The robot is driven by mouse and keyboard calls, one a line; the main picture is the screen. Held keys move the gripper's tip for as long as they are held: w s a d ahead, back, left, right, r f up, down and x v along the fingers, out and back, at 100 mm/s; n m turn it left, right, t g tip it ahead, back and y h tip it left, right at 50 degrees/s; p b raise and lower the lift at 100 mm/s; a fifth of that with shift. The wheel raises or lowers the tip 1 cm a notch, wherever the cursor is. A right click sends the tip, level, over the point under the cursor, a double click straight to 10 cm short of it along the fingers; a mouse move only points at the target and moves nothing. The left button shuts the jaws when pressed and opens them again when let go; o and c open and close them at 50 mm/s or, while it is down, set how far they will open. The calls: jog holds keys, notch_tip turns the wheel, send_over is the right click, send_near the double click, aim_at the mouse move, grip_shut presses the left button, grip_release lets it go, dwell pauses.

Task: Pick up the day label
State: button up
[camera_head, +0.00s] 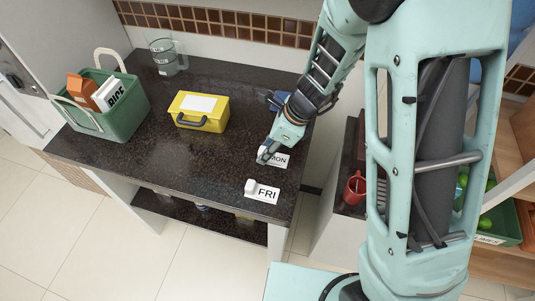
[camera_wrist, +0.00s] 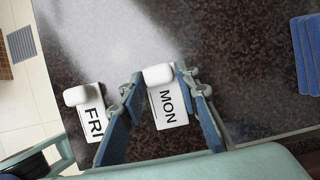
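Two white day labels with white knobs lie on the dark speckled counter. The MON label (camera_head: 280,160) is near the right edge, partly hidden by my gripper (camera_head: 265,155) in the head view. In the wrist view the MON label (camera_wrist: 168,106) lies between the two fingers of my gripper (camera_wrist: 160,75), its knob near the fingertips. The fingers are apart, one on each side, with small gaps showing. The FRI label (camera_head: 264,194) lies nearer the front corner; in the wrist view the FRI label (camera_wrist: 93,120) is just outside the left finger.
A yellow box (camera_head: 201,109) with a dark handle stands mid-counter. A green basket (camera_head: 122,113) with cartons and a clear measuring jug (camera_head: 167,57) are farther left. A blue object (camera_wrist: 308,55) lies near the MON label. A red mug (camera_head: 355,187) stands right of the counter.

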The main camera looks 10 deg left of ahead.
jog(key=c, duration=0.5)
jog(key=shift+o, duration=0.2)
